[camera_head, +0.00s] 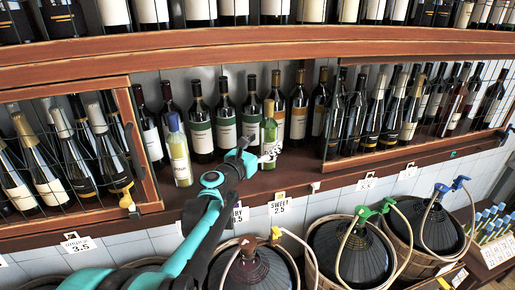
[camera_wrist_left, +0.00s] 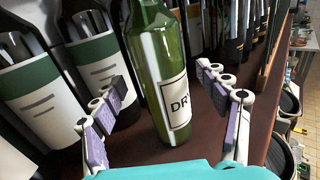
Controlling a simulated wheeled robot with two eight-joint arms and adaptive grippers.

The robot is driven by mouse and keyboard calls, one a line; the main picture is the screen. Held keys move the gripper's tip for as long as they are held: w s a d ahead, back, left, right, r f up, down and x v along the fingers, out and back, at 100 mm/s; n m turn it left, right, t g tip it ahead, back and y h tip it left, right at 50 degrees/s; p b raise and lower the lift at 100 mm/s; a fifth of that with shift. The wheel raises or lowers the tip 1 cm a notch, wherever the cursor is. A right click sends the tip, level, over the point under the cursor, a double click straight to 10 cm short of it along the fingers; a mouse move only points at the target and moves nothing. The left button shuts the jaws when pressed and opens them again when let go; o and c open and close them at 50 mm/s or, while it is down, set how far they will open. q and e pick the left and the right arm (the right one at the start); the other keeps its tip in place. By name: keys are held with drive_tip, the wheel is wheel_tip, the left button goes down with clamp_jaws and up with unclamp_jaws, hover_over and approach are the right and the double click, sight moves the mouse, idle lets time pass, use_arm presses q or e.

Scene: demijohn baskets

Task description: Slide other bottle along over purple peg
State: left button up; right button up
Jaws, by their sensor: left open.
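A green bottle (camera_head: 268,132) with a white label stands upright near the shelf's front edge. In the left wrist view the bottle (camera_wrist_left: 158,70) shows "DRY" on its label. My left gripper (camera_head: 268,156) is at this bottle, open, with one finger on each side of it. The fingers (camera_wrist_left: 160,80) show clear gaps to the glass in the left wrist view. A second front bottle, pale yellow with a blue cap (camera_head: 179,152), stands apart to the left. I cannot make out a purple peg; my left arm hides part of the shelf edge. My right gripper is out of view.
A row of dark bottles (camera_head: 224,120) stands close behind the two front bottles. Wire-fronted racks (camera_head: 140,150) flank this bay. Below, wicker-cased demijohns (camera_head: 352,250) with hoses stand under price cards (camera_head: 280,203). Bare shelf lies between the two front bottles.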

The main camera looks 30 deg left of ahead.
use_arm(q)
drive_tip(key=shift+w, duration=1.35)
clamp_jaws()
drive_tip(key=shift+s+a, duration=0.1)
drive_tip(key=shift+s+a, duration=0.55)
drive_tip(key=shift+s, duration=0.2)
drive_tip(key=shift+s+a, duration=0.5)
drive_tip(key=shift+s, duration=0.2)
drive_tip(key=shift+s+a, duration=0.2)
drive_tip(key=shift+s, duration=0.05)
drive_tip(key=shift+s+a, duration=0.3)
drive_tip(key=shift+s, duration=0.1)
drive_tip(key=shift+s+a, duration=0.25)
drive_tip(key=shift+s, duration=0.05)
